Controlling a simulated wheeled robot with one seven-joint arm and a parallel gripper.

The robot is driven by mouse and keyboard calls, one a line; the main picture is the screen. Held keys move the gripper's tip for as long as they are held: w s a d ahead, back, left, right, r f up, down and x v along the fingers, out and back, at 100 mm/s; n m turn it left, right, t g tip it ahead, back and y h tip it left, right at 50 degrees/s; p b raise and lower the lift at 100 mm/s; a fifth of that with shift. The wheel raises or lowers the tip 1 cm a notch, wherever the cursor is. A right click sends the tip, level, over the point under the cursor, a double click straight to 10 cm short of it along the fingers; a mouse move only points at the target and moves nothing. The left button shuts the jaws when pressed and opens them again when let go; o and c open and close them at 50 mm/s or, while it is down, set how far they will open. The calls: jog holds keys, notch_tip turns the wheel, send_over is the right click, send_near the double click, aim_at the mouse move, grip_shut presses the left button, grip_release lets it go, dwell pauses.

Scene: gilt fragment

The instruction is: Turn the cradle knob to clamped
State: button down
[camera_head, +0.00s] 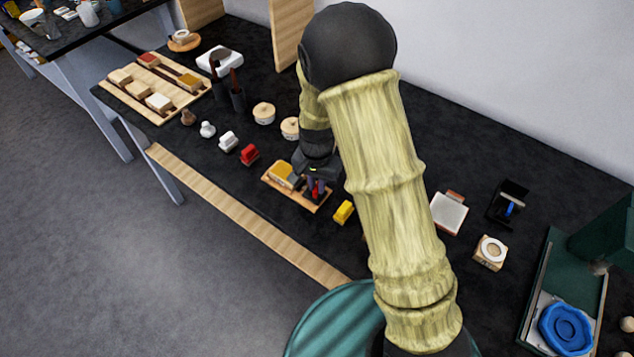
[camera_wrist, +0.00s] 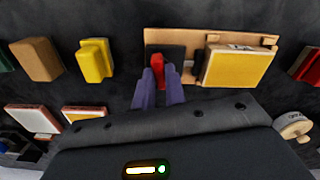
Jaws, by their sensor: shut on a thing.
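The cradle (camera_head: 291,197) is a small wooden board near the front of the black bench; it also shows in the wrist view (camera_wrist: 196,38). A yellow block (camera_wrist: 236,66) lies on it, on the right in the wrist view. The red knob (camera_wrist: 158,69) stands on a dark plate beside that block. My gripper (camera_wrist: 160,78) has its two purple fingers around the knob and is shut on it. In the head view my gripper (camera_head: 317,186) is over the cradle's right end, and my arm hides part of the bench. I cannot read any knob marking.
A loose yellow block (camera_head: 344,212) lies close to the cradle, and a red block (camera_head: 249,154) on its other side. Round wooden pieces (camera_head: 264,113) stand behind. A white-topped plate (camera_head: 448,212) and a green case (camera_head: 556,262) are to the right.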

jog(key=n, duration=0.7)
jog(key=shift+w, duration=0.1)
jog(key=n, duration=0.4)
jog(key=shift+r+p, duration=0.1)
jog(key=shift+p, duration=0.2)
jog(key=shift+n+p, duration=0.35)
jog(key=shift+n, duration=1.65)
jog(key=c, duration=1.4)
grip_release()
jog(key=shift+c, duration=0.2)
